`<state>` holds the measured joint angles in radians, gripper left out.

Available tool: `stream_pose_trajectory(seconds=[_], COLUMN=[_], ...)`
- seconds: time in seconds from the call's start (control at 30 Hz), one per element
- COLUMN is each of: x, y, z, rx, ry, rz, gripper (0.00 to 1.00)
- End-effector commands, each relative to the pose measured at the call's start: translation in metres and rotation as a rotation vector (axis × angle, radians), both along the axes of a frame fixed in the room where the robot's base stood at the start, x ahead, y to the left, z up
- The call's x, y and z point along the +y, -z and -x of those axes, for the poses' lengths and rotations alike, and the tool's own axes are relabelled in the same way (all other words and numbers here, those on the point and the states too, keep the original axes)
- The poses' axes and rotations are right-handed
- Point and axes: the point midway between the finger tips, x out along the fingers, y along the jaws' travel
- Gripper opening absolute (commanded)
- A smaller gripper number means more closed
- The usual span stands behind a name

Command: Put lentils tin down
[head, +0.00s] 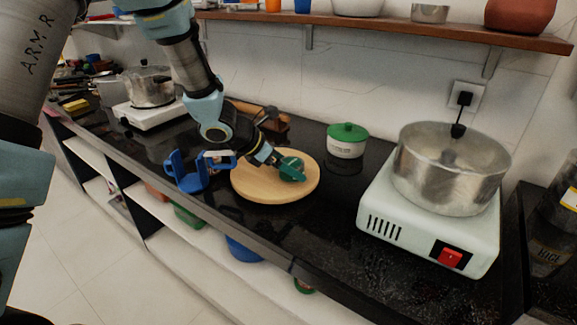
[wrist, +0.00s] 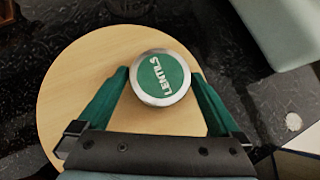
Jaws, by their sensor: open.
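The lentils tin (wrist: 160,77) is a round tin with a green top lettered "LENTILS" and a silver rim, seen from above in the wrist view. It stands on a round wooden board (wrist: 70,80). My gripper (wrist: 158,90) has its two green fingers apart, one on each side of the tin. Whether they touch it is hard to tell. In the head view my gripper (head: 290,170) is low over the wooden board (head: 258,188), and the tin is mostly hidden behind the fingers.
A white pot with a green lid (head: 347,140) stands behind the board. A blue holder (head: 186,172) is close on its left. A white hotplate (head: 430,222) with a large steel pot (head: 450,168) stands to the right. Dark counter is free in front of the hotplate's left side.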

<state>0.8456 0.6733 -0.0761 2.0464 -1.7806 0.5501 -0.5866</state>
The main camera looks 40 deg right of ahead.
Motion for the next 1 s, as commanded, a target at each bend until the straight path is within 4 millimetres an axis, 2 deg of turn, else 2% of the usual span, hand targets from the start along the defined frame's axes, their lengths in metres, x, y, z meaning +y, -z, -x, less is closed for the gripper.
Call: stream_pose_trajectory(seconds=[0.17,0.6,0.8,1.0], x=[0.013,0.071,0.082,0.083], y=[-0.014,-0.074,-0.084,-0.084], z=[-0.004,-0.017,-0.018,-0.018], rx=[-0.002,-0.003,-0.001,0.001], ry=[-0.002,-0.002,-0.001,-0.001], rz=[0.002,0.003,0.0,0.0], gripper=[1.0,1.0,1.0,1.0])
